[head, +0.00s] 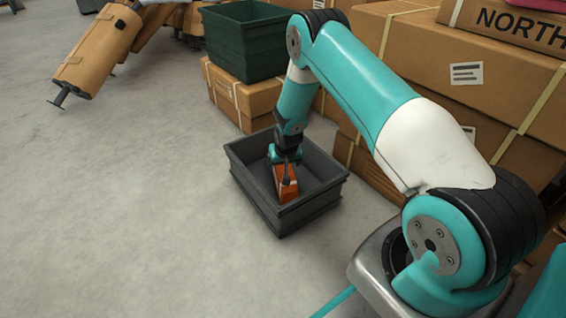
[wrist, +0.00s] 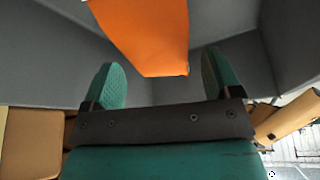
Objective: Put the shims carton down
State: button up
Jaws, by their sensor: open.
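The shims carton (head: 287,184) is an orange box inside the dark grey bin (head: 243,183), which stands on the floor. My gripper (head: 284,160) reaches down into the bin, right at the carton's near-top end. In the wrist view the carton (wrist: 146,35) shows as an orange face beyond my gripper (wrist: 163,85). The two teal fingers stand wide apart, with a gap on both sides of the carton's end. The carton's lower part and its contact with the bin floor are hidden in the head view.
A dark green bin (head: 243,45) sits on a cardboard box (head: 235,97) behind the grey bin. Large strapped cartons (head: 455,65) are stacked at the right, close to my arm. The floor at left is clear.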

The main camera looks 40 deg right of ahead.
jog(key=s+a+r+n+y+p, duration=0.15)
jog(key=s+a+r, duration=0.35)
jog(key=r, duration=0.6)
jog(key=s+a+r+n+g+y+p, duration=0.1)
jog(key=s+a+r+n, duration=0.15)
jog(key=a+r, duration=0.6)
jog(key=s+a+r+n+y+p, duration=0.15)
jog(key=s+a+r, duration=0.3)
jog(key=r, duration=0.75)
jog(key=s+a+r+n+g, duration=0.1)
jog(key=s+a+r+n, duration=0.1)
jog(key=s+r, duration=0.2)
jog(key=s+a+r+n+g+y, duration=0.1)
jog(key=s+a+r+n, duration=0.1)
jog(key=s, duration=0.9)
jog(key=s+a+r+n+g+y, duration=0.1)
jog(key=s+a+r+n, duration=0.1)
jog(key=s+a+r, duration=0.2)
jog(key=s+r, duration=0.1)
jog(key=s, duration=0.2)
jog(key=shift+s+r, duration=0.35)
jog(key=shift+r, duration=0.05)
